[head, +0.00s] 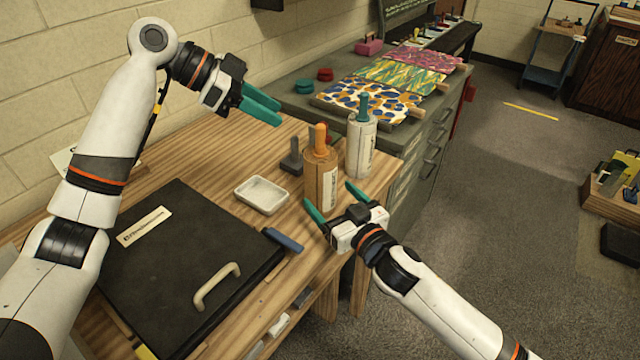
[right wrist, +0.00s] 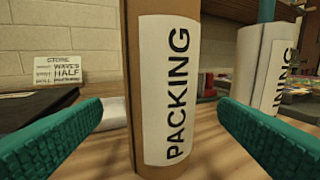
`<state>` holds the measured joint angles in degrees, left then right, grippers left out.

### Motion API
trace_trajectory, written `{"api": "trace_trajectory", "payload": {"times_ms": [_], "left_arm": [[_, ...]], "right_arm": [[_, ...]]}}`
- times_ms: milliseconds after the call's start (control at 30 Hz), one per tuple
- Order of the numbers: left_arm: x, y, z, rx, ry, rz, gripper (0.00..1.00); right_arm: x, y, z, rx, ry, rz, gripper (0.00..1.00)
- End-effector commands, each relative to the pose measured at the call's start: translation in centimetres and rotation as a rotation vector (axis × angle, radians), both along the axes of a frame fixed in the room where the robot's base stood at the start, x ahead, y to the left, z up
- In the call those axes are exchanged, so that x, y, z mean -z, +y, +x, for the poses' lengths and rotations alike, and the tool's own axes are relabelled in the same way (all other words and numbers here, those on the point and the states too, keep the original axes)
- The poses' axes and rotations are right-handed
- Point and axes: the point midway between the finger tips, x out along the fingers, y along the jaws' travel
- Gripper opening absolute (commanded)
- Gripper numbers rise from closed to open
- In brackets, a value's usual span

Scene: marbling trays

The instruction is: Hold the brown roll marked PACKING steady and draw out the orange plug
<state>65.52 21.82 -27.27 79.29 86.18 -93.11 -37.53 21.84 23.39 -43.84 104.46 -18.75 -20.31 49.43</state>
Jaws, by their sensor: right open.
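The brown roll (head: 320,182) stands upright on the wooden bench, and its PACKING label (right wrist: 167,90) faces the right wrist camera. The orange plug (head: 321,138) sticks up from its top in the head view; the right wrist view cuts off the roll's top. My right gripper (head: 336,204) is open at the roll's near side. In the right wrist view its teal fingers (right wrist: 160,130) lie either side of the roll, with gaps. My left gripper (head: 262,104) is up at the left, above the bench and apart from the roll; its two fingers look slightly parted.
A white roll (head: 361,146) with a teal plug stands close behind the brown roll, to its right. A dark grey stamp-like block (head: 292,163) and a white tray (head: 262,195) are to the left. A black lidded case (head: 215,235) fills the front left; a blue-handled tool (head: 284,240) lies beside it.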

Motion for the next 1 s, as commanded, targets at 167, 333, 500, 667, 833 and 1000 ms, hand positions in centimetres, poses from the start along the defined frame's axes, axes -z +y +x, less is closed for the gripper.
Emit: {"api": "trace_trajectory", "payload": {"times_ms": [167, 333, 500, 667, 833, 1000], "left_arm": [[0.0, 0.0, 0.0, 0.000, 0.000, 0.000, 0.36], [0.0, 0.0, 0.0, 0.000, 0.000, 0.000, 0.36], [0.0, 0.0, 0.0, 0.000, 0.000, 0.000, 0.36], [0.0, 0.0, 0.0, 0.000, 0.000, 0.000, 0.36], [0.0, 0.0, 0.0, 0.000, 0.000, 0.000, 0.36], [0.0, 0.0, 0.0, 0.000, 0.000, 0.000, 0.36]], "right_arm": [[-0.1, 1.9, 3.0, -0.001, -0.002, 0.000, 0.83], [0.0, 3.0, 4.9, 0.000, -0.001, 0.001, 0.83], [0.0, 3.6, 5.8, -0.001, 0.000, 0.000, 0.83], [0.0, 3.7, 5.9, -0.001, 0.000, 0.000, 0.83], [0.0, 3.7, 5.9, -0.001, 0.000, 0.000, 0.78], [0.0, 3.7, 5.9, -0.001, 0.000, 0.000, 0.50]]}}
